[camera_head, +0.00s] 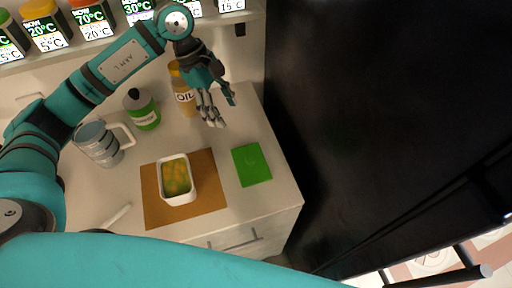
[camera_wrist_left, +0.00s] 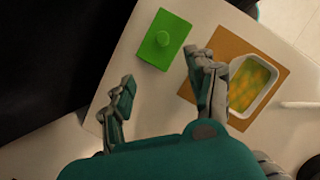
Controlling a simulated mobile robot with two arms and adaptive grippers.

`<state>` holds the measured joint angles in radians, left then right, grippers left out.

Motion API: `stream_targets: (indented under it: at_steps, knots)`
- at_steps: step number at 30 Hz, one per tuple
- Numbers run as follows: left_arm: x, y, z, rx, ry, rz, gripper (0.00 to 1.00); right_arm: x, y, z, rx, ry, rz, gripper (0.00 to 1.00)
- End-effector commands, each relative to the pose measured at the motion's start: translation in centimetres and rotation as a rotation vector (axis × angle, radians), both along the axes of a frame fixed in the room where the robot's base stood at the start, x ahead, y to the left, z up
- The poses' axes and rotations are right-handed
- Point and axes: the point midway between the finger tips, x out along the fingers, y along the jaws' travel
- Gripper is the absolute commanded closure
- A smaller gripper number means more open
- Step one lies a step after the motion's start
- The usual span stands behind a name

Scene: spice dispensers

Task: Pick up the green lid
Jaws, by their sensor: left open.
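The green lid (camera_head: 251,165) is a flat rectangle lying on the white counter, right of the brown mat. My left gripper (camera_head: 224,112) is open and empty, above the counter and behind the lid in the head view. In the left wrist view the gripper (camera_wrist_left: 159,65) has its fingers spread, with the lid ahead, between and beyond the fingertips. It does not touch the lid. My right gripper is not in view.
A white dish (camera_head: 176,197) with yellow-green food sits on the brown mat (camera_head: 212,190). An oil bottle (camera_head: 184,98), green jar (camera_head: 142,112) and grey mug (camera_head: 98,146) stand behind and left. A dark panel (camera_head: 370,110) rises right of the counter. Spice dispensers (camera_head: 92,20) line the back shelf.

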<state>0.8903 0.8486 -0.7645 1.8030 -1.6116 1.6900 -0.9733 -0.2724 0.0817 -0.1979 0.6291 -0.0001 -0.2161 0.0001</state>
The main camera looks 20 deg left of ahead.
Motion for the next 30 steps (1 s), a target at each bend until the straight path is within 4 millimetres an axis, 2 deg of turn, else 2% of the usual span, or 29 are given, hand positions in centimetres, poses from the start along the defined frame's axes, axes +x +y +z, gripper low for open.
stream_targets:
  at_steps: [5,10,14,18,24,30]
  knots:
    - [-0.5,-1.1,-2.3,0.0,0.009,-0.003,0.43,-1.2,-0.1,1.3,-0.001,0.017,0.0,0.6]
    - [-0.7,-2.6,-5.7,-0.002,0.008,-0.002,0.43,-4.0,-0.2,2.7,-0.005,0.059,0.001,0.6]
    - [-0.9,-3.6,-8.2,-0.003,0.007,-0.001,0.43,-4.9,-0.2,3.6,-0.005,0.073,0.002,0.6]
    - [-1.0,-4.4,-10.1,-0.002,0.005,0.0,0.43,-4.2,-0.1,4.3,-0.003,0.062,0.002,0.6]
    - [-1.2,-4.8,-11.3,-0.001,0.004,-0.002,0.43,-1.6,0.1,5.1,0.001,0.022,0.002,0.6]
    - [-1.7,-6.3,-13.5,-0.003,0.007,0.0,0.43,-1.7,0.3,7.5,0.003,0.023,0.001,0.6]
